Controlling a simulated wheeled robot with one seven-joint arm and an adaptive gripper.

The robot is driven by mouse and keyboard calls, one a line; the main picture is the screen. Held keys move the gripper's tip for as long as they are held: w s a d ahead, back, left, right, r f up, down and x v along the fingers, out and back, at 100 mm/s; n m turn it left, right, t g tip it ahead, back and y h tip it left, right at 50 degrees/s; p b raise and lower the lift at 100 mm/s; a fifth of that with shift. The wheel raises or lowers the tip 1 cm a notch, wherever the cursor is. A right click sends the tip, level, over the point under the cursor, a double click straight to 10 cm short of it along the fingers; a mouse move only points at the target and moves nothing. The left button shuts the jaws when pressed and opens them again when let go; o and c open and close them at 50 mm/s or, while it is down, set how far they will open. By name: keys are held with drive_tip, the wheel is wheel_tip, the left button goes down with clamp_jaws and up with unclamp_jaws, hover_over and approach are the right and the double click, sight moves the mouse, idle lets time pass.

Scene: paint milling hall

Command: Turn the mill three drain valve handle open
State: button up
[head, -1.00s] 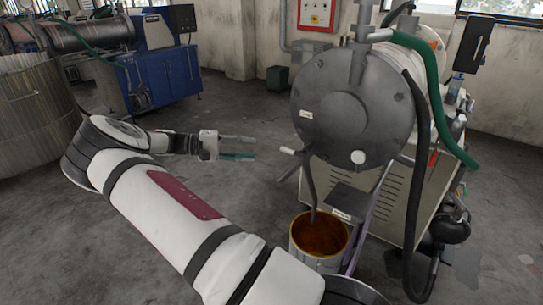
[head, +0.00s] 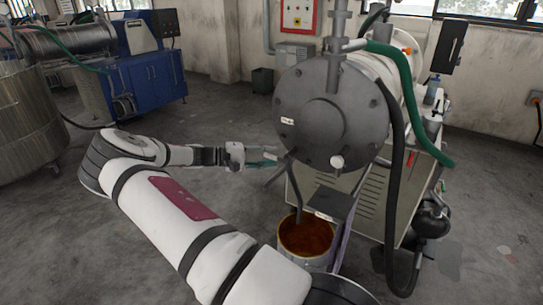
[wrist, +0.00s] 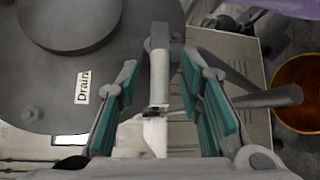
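The mill's drum (head: 330,115) stands right of centre with a small "Drain" label, which reads clearly in the wrist view (wrist: 83,87). In the wrist view the pale drain valve handle (wrist: 159,60) lies lengthwise between my gripper's two teal-padded fingers. My gripper (wrist: 160,85) is open, with a gap visible on both sides of the handle; I see no pad touching it. In the head view my gripper (head: 268,158) reaches the lower left of the drum face, and the handle is mostly hidden there.
A bucket of brown-orange liquid (head: 307,238) stands below the drain pipe; its rim shows in the wrist view (wrist: 279,75). A grey bar (wrist: 265,98) crosses near my right finger. A black hose (head: 398,190) hangs at right.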

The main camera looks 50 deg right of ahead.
drive_tip(key=shift+s+d, duration=0.2)
drive_tip(key=shift+d, duration=0.05)
clamp_jaws()
